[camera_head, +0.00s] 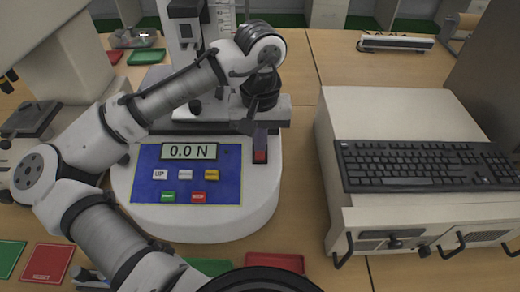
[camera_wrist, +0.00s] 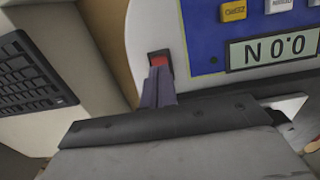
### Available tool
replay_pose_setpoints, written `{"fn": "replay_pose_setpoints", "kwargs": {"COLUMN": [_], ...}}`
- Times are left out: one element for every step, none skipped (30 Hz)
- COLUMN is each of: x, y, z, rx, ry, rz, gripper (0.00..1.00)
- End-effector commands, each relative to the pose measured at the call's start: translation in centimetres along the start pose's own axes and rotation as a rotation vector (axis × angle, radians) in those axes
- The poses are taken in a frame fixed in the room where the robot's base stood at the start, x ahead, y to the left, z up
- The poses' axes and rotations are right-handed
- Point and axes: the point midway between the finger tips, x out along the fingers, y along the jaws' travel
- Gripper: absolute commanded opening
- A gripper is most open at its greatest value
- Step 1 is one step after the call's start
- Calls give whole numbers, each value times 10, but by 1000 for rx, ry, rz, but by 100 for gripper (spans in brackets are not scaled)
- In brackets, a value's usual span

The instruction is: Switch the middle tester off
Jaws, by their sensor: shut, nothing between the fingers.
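The middle tester (camera_head: 210,222) is a white rounded machine with a blue panel, a display reading "0.0 N" and several small buttons. Its red rocker switch (camera_head: 260,156) sits in a dark slot right of the panel. The display (camera_wrist: 272,50) also shows, upside down, in the wrist view. My gripper (camera_head: 261,135) is shut and empty, pointing down at the switch. In the wrist view its fingertips (camera_wrist: 159,68) are at the red switch (camera_wrist: 161,61) and cover part of it. I cannot tell whether they touch it or which way the rocker is tilted.
A white cabinet (camera_head: 345,120) with a black keyboard (camera_head: 425,165) stands to the right. Another machine (camera_head: 30,125) stands at the far left. Red (camera_head: 47,262) and green (camera_head: 8,257) trays lie at the front left, and a red tray (camera_head: 275,262) lies in front of the tester.

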Motion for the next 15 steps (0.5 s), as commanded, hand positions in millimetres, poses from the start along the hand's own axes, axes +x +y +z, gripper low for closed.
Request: {"fn": "replay_pose_setpoints", "kwargs": {"x": [1, 2, 2, 3, 3, 4, 4, 5, 6, 6, 6, 7, 7, 8, 8], "y": [0, 0, 0, 0, 0, 0, 0, 0, 0, 0, 0, 0, 0, 0, 0], "z": [0, 0, 0, 0, 0, 0, 0, 0, 0, 0, 0, 0, 0, 0, 0], "rx": [0, 0, 0, 0, 0, 0, 0, 0, 0, 0, 0, 0, 0, 0, 0], "ry": [0, 0, 0, 0, 0, 0, 0, 0, 0, 0, 0, 0, 0, 0, 0], "rz": [0, 0, 0, 0, 0, 0, 0, 0, 0, 0, 0, 0, 0, 0, 0], "gripper": [0, 0, 0, 0, 0, 0, 0, 0, 0, 0, 0, 0, 0, 0, 0]}}
